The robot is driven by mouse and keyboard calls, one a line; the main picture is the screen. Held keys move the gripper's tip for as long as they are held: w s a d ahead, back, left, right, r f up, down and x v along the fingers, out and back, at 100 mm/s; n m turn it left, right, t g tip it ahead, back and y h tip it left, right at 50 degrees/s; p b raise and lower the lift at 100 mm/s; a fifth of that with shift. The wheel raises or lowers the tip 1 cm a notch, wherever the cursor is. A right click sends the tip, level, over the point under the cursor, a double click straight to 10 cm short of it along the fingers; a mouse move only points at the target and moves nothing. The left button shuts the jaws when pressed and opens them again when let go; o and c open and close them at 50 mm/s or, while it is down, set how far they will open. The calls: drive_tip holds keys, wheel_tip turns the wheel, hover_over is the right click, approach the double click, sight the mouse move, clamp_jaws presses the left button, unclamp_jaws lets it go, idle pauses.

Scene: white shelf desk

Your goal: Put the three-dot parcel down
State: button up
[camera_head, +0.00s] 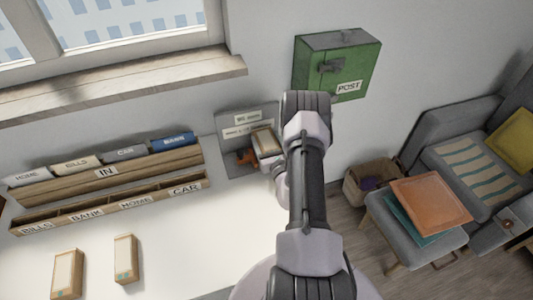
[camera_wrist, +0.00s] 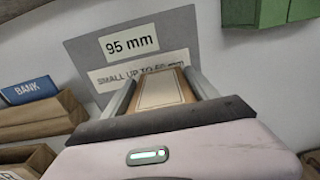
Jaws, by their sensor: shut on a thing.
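My gripper (camera_head: 263,137) is at the back of the white desk, in front of a grey panel (camera_head: 228,122). It is shut on a tan parcel with a pale top (camera_head: 264,142). In the wrist view the parcel (camera_wrist: 160,90) sits between the two fingers of my gripper (camera_wrist: 161,86). No dots on it can be made out, so I cannot tell whether it is the three-dot one. Whether its underside touches anything is hidden. The panel reads "95 mm" and "SMALL UP TO", with the rest partly covered in the wrist view (camera_wrist: 80,50).
An orange object (camera_head: 246,157) lies beside the held parcel. Two more parcels (camera_head: 67,273) (camera_head: 125,258) lie at the front left of the desk (camera_head: 180,230). A labelled wooden sorter (camera_head: 110,205) stands behind them. A green POST box (camera_head: 350,65) hangs on the wall.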

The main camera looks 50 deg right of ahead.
drive_tip(key=shift+f+b, duration=0.95)
drive_tip(key=shift+f, duration=1.8)
drive_tip(key=o, duration=1.8)
drive_tip(key=shift+r, duration=0.1)
